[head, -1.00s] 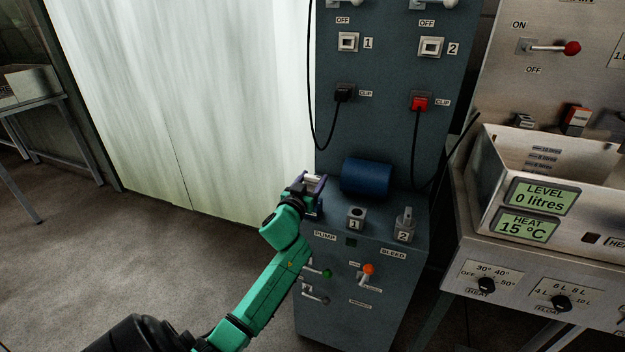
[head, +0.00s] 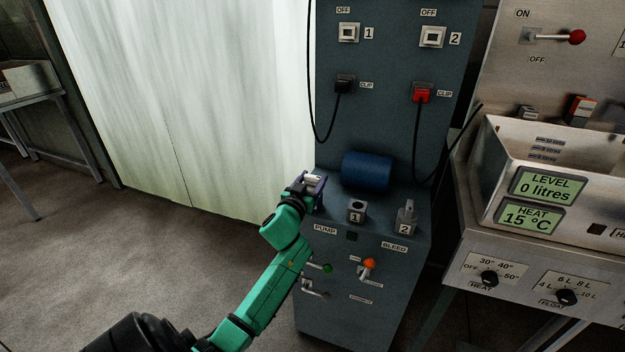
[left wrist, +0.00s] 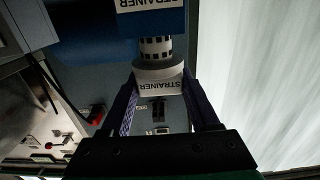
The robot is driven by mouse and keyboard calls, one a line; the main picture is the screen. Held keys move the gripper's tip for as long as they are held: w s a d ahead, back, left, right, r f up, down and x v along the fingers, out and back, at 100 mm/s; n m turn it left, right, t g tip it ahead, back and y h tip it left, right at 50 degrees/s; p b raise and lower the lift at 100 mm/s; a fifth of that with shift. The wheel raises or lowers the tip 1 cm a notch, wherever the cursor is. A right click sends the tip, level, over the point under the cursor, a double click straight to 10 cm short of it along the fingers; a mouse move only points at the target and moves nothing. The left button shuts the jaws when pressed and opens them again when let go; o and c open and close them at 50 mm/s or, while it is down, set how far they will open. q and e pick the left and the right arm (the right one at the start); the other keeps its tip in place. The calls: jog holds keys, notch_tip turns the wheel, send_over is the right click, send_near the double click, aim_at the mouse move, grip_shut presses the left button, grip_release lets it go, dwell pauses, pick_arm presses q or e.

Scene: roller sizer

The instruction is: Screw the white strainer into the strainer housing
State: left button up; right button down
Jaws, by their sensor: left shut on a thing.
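The white strainer (left wrist: 160,72) has a broad labelled end and a narrower slotted part. My left gripper (left wrist: 160,95) is shut on the broad end, one finger on each side. The slotted part meets the lower edge of the blue strainer housing (left wrist: 165,22) in the left wrist view. I cannot tell how far it is inside. In the head view my left gripper (head: 315,187) is left of a blue cylinder (head: 367,172), with a bit of the white strainer (head: 313,178) showing between its fingers. The housing's opening is hidden there. My right gripper is not in view.
The grey machine cabinet (head: 345,300) carries knobs 1 (head: 357,210) and 2 (head: 405,216), close right of my left gripper. A green-tipped lever (head: 327,268) and an orange-tipped lever (head: 369,265) stick out below. A metal tank (head: 490,185) stands at right. Floor at left is clear.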

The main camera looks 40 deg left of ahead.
pick_arm(q)
jog(key=shift+f+b, duration=0.95)
jog(key=shift+f, duration=0.25)
jog(key=o, duration=1.5)
jog(key=shift+s, duration=0.1)
jog(key=v, duration=1.4)
jog(key=shift+s+d, duration=0.15)
jog(key=shift+s, duration=0.05)
